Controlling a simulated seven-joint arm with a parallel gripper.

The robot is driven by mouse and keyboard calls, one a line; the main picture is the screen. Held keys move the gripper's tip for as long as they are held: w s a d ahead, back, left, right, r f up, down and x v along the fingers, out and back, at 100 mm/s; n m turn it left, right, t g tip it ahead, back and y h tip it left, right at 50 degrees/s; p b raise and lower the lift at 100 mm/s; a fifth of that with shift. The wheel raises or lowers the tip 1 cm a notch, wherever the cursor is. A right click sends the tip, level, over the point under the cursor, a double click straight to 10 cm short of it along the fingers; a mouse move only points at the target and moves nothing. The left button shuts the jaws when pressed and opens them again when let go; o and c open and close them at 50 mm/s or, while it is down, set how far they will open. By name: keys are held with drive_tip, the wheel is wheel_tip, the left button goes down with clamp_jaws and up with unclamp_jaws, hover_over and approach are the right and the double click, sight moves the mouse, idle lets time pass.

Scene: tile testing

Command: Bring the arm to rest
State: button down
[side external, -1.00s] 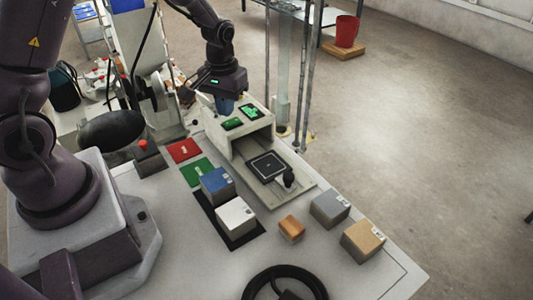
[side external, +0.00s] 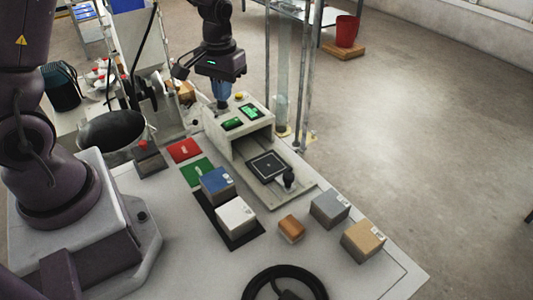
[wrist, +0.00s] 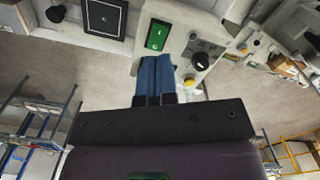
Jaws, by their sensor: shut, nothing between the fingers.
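My gripper (side external: 222,103) hangs over the back left of the tile testing machine (side external: 260,122) in the side external view. Its two blue fingers are together and empty, pointing down. In the wrist view the shut fingers (wrist: 155,60) lie just beside the machine's green display (wrist: 158,35), with a yellow button (wrist: 190,82) and a black knob (wrist: 200,61) to their right. Whether the fingertips touch the machine I cannot tell.
Blue (side external: 217,186), white (side external: 236,218), grey (side external: 330,208) and tan (side external: 363,241) tile blocks and an orange block (side external: 291,228) stand on the table. Red (side external: 184,150) and green (side external: 197,172) pads lie left of the machine. An upright metal frame (side external: 312,70) stands behind.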

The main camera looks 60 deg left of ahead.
drive_tip(key=s+d+r+m+t, duration=0.2)
drive_tip(key=s+d+r+t, duration=0.1)
drive_tip(key=s+r, duration=0.4)
drive_tip(key=s+d+r+m+t, duration=0.2)
drive_tip(key=s+d+r+m, duration=0.1)
drive_tip(key=s+d+r, duration=0.3)
wheel_tip(320, 180, up, 4)
drive_tip(key=shift+s+r+m+t, duration=0.3)
drive_tip(key=shift+s+t, duration=0.1)
drive_tip(key=shift+s, duration=0.75)
idle(0.6)
drive_tip(key=w+a+f+n+t+h, duration=0.1)
drive_tip(key=w+a+f+n+h, duration=0.1)
drive_tip(key=w+a+f+n, duration=0.2)
drive_tip(key=w+a+f+n+t+h, duration=0.1)
drive_tip(key=w+a+f+n, duration=0.4)
drive_tip(key=n, duration=1.3)
drive_tip(key=w+f, duration=0.4)
drive_tip(key=w, duration=0.2)
drive_tip(key=shift+f+t+h, duration=0.4)
